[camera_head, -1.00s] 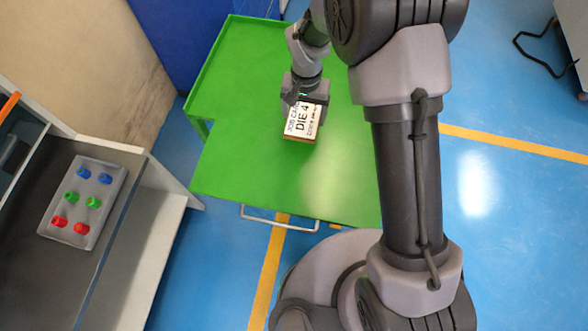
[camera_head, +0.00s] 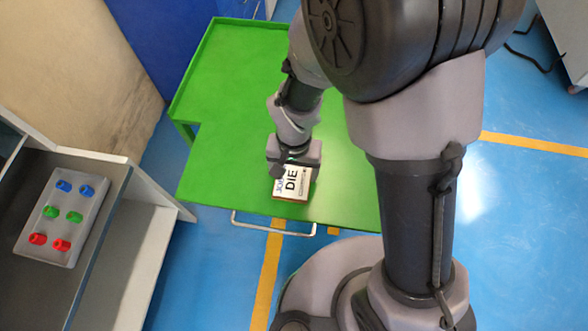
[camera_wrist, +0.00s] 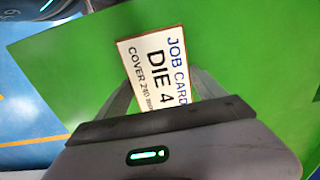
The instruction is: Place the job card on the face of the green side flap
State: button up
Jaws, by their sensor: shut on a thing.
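The job card (camera_head: 292,184) is a white printed card with a brown edge, reading "DIE" in the head view. In the wrist view the job card (camera_wrist: 158,62) reads "JOB CARD DIE 4". My gripper (camera_head: 293,168) is shut on the card, and its fingers (camera_wrist: 160,92) show on both sides of it. The green side flap (camera_head: 225,180) is the flat green surface under the card, near its front edge. I cannot tell whether the card touches the green face or is held just above it.
A white handle bar (camera_head: 262,226) runs along the front edge of the green surface. A grey control box (camera_head: 62,215) with coloured knobs sits on the cabinet at left. The blue floor (camera_head: 185,280) has yellow lines. The green surface around the card is clear.

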jog(key=o, duration=1.4)
jog(key=shift+f, duration=0.15)
jog(key=shift+o, duration=0.2)
notch_tip(320, 180, up, 12)
jog(key=p, duration=0.5)
notch_tip(320, 180, up, 13)
jog(key=m+t+y, duration=0.2)
jog(key=t, duration=0.1)
send_over(294, 173)
jog(key=s+d, duration=0.1)
jog(key=d, duration=0.7)
jog(key=s+d+r+m+t, duration=0.1)
jog(key=s+d+r+t, duration=0.1)
jog(key=s+d+r, duration=0.3)
notch_tip(294, 173, up, 2)
jog(key=shift+s+d+r+m+t, duration=0.15)
jog(key=shift+s+m+t, duration=0.2)
jog(key=shift+s, duration=0.35)
notch_tip(294, 173, down, 3)
jog(key=shift+r+b, duration=0.15)
jog(key=shift+b, duration=1.05)
